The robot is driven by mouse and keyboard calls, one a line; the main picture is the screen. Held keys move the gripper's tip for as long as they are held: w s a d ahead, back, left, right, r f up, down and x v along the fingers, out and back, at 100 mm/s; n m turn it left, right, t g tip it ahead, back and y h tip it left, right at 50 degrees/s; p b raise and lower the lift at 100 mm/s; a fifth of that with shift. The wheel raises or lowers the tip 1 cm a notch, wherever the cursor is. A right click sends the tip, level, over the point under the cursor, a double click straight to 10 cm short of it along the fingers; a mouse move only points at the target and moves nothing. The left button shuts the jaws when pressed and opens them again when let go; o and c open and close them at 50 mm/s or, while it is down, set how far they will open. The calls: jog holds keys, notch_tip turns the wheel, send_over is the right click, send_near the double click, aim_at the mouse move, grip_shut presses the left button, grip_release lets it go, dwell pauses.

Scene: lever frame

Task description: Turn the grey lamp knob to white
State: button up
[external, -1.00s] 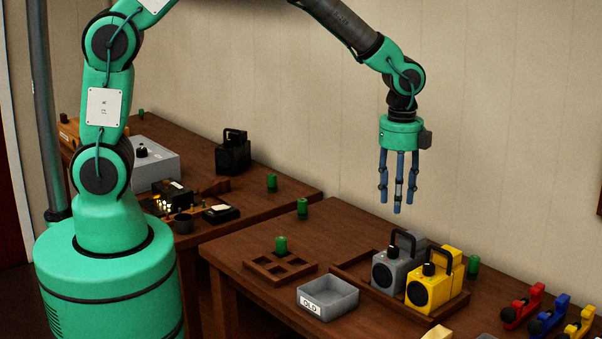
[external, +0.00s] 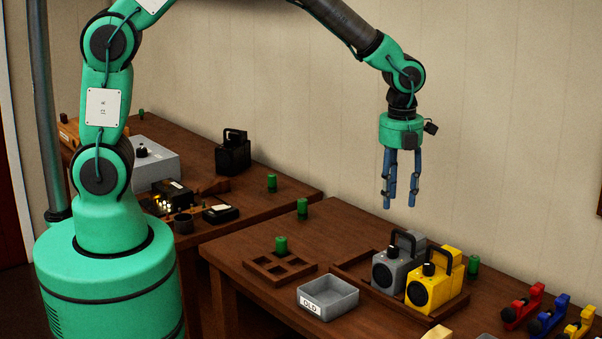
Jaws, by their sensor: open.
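The grey lamp (external: 389,276) stands on the right table beside a yellow lamp (external: 428,290). It has a black handle, a round dark front and a small black knob (external: 393,251) on top. The knob's setting is too small to read. My gripper (external: 400,205) hangs in the air above and slightly behind the grey lamp, fingers pointing down. Its blue fingers are apart and hold nothing. It is clear of the lamp and the knob.
A wooden tray (external: 345,272) holds both lamps. A grey bin marked OLD (external: 327,298) and a wooden compartment rack (external: 262,270) are to the left. Green cylinders stand around. Red, blue and yellow items (external: 521,308) are at the right. The left table holds a black lamp (external: 233,155).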

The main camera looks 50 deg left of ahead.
aim_at(393, 247)
notch_tip(393, 247, down, 14)
jog(key=shift+r+b, duration=0.1)
jog(key=shift+b, duration=0.2)
dwell(0.5)
jog(key=shift+c, duration=0.5)
